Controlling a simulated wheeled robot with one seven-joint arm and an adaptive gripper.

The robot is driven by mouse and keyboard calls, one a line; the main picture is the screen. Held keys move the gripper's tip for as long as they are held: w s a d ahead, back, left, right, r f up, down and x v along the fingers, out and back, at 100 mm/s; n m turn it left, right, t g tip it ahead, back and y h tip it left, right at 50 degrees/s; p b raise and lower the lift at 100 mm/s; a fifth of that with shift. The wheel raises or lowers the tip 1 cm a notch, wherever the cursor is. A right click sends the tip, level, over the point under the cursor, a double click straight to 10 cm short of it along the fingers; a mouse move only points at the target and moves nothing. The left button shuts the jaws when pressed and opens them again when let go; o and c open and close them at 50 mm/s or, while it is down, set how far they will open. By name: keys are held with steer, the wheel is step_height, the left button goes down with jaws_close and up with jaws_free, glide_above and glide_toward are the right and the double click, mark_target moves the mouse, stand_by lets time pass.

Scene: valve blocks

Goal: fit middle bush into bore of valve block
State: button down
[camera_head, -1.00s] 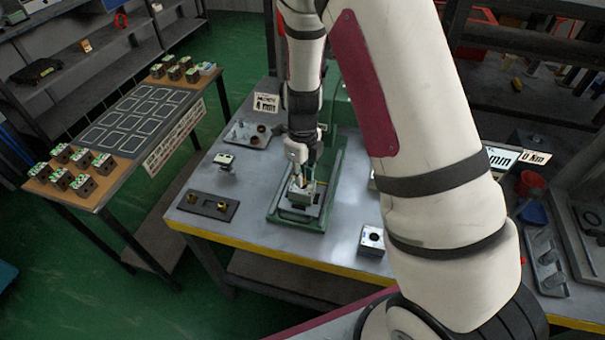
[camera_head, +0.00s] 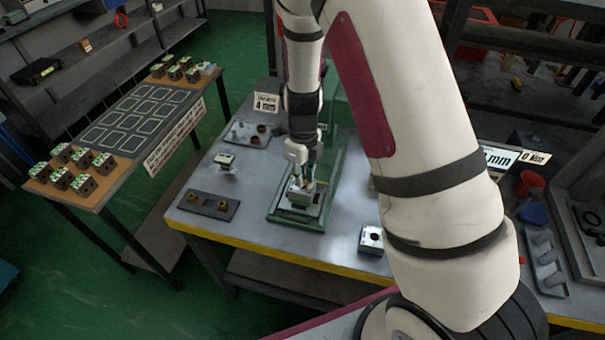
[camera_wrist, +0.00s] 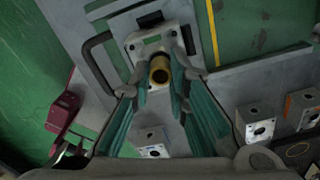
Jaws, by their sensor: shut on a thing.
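In the wrist view, the brass-coloured bush (camera_wrist: 159,71) is held between the teal-padded fingertips of my gripper (camera_wrist: 161,78). In the head view, my gripper (camera_head: 305,182) points down over the valve block (camera_head: 301,197), which sits in a green fixture (camera_head: 290,216). The fingers hide the bush there.
A dark bush plate (camera_head: 208,205) at the table's front left holds two brass bushes at its ends. A small block (camera_head: 224,160) and a grey tray (camera_head: 249,134) stand behind it. Another block (camera_head: 371,240) stands right of the fixture, near my arm.

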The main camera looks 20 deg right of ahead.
steer(key=shift+f, duration=0.45)
stand_by(0.5)
steer(key=c, duration=1.5)
jaws_free()
steer(key=shift+o, duration=0.2)
step_height(320, 180, up, 12)
